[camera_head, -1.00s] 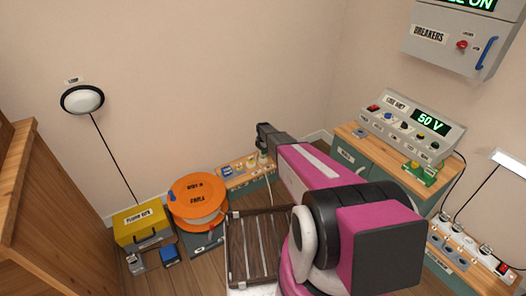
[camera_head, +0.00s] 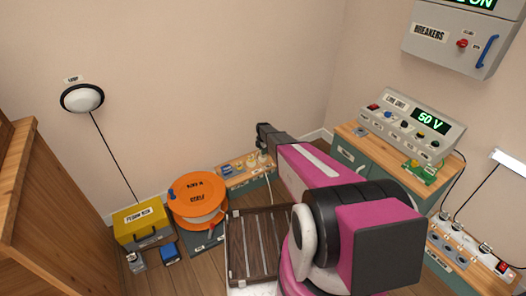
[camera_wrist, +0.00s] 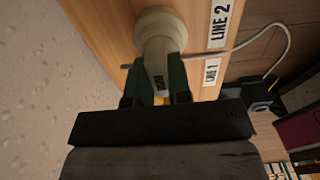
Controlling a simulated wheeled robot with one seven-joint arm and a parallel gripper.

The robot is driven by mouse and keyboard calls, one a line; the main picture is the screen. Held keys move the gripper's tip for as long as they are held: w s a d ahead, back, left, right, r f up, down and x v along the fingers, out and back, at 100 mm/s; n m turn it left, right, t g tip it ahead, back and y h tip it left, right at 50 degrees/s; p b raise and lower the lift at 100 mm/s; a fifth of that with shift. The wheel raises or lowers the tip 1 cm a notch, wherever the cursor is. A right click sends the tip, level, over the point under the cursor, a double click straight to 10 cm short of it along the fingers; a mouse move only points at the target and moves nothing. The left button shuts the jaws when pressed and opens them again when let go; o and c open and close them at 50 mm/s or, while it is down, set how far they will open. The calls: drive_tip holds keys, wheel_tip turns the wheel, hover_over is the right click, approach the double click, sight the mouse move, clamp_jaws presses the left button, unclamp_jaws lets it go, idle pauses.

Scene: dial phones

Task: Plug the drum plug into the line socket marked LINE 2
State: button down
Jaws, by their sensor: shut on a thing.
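My gripper (camera_wrist: 155,88) is shut on a pale plug with a small dark label (camera_wrist: 158,72), between its two green fingers. The plug's front end is at a round cream socket (camera_wrist: 158,22) on the wooden top. Whether it is fully seated cannot be told. The marker LINE 2 (camera_wrist: 220,20) lies to the right of this socket, with LINE 1 (camera_wrist: 211,72) nearer to me. In the head view, my gripper (camera_head: 263,137) is over the low wooden-topped bench (camera_head: 235,180) by the wall; the held plug is hidden there. The orange drum (camera_head: 197,187) stands left of it.
A white cable (camera_wrist: 285,40) curves right of the markers towards a dark plug-like block (camera_wrist: 255,95). A yellow box (camera_head: 140,222) stands left of the drum. The line unit (camera_head: 410,122) is at the right.

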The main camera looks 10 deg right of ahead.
drive_tip(key=shift+f, duration=0.25)
drive_tip(key=c, duration=1)
unclamp_jaws()
drive_tip(key=c, duration=0.3)
drive_tip(key=shift+r, duration=3.8)
